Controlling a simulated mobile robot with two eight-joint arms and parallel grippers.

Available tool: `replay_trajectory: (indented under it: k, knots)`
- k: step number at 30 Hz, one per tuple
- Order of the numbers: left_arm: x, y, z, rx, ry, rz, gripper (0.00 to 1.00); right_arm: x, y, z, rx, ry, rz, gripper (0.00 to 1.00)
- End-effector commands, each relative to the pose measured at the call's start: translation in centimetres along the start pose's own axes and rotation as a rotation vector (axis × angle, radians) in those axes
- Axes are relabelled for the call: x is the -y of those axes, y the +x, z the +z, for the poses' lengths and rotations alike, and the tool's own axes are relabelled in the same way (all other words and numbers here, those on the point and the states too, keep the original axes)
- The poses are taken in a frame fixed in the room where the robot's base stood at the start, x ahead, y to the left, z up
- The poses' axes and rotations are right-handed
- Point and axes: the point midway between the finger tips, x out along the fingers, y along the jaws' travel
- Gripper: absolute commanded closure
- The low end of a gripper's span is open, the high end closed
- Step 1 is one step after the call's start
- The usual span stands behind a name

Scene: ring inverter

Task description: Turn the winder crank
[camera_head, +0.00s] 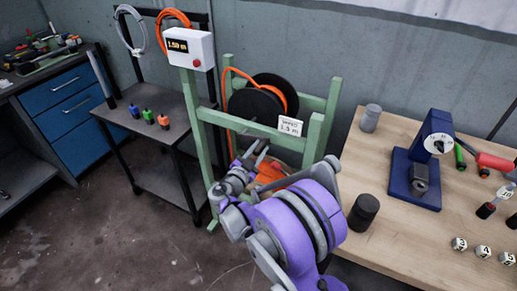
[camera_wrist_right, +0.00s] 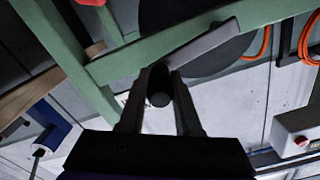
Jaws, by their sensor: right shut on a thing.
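The winder is a green frame (camera_head: 326,107) with a black reel (camera_head: 255,104) and orange cable on it. Its white display box (camera_head: 188,48) reads about 1.50 m. A white card (camera_head: 290,125) on the frame's rail seems to read 1.5 m. My right gripper (camera_head: 258,152) is at the front of the frame, partly hidden by my purple arm. In the right wrist view its two fingers are shut on the dark crank knob (camera_wrist_right: 159,99). The grey crank arm (camera_wrist_right: 192,50) runs slanted in front of the green rail. My left gripper is out of view.
A wooden table (camera_head: 395,215) on the right holds a dark cylinder (camera_head: 363,212), a grey cylinder (camera_head: 371,118), a blue press-like device (camera_head: 420,160) and several small items. A dark shelf cart (camera_head: 165,140) stands left of the winder.

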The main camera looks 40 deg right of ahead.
Motion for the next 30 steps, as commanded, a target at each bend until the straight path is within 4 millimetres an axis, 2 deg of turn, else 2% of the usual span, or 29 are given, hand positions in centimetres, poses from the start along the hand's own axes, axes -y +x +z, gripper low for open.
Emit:
replay_trajectory:
  k: [9, 10, 14, 24, 26, 30]
  knots:
    - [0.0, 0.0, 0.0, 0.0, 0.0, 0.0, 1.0, -0.1, 0.0, 0.1, 0.001, -0.002, 0.001, 1.0]
    - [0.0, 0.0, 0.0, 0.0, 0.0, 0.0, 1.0, -0.1, 0.0, 0.1, 0.001, -0.001, 0.001, 0.62]
    - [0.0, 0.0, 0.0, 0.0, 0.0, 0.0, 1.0, 0.0, 0.0, 0.0, 0.001, -0.001, 0.001, 0.39]
    - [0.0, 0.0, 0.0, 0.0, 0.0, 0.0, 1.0, 0.0, -0.3, 0.0, 0.001, -0.001, 0.0, 0.38]
    - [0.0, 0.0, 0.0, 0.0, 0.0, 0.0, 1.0, 0.1, -0.8, 0.0, 0.002, -0.001, -0.002, 0.38]
    - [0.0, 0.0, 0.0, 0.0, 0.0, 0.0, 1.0, 0.1, -3.0, 0.1, 0.003, -0.001, -0.004, 0.38]
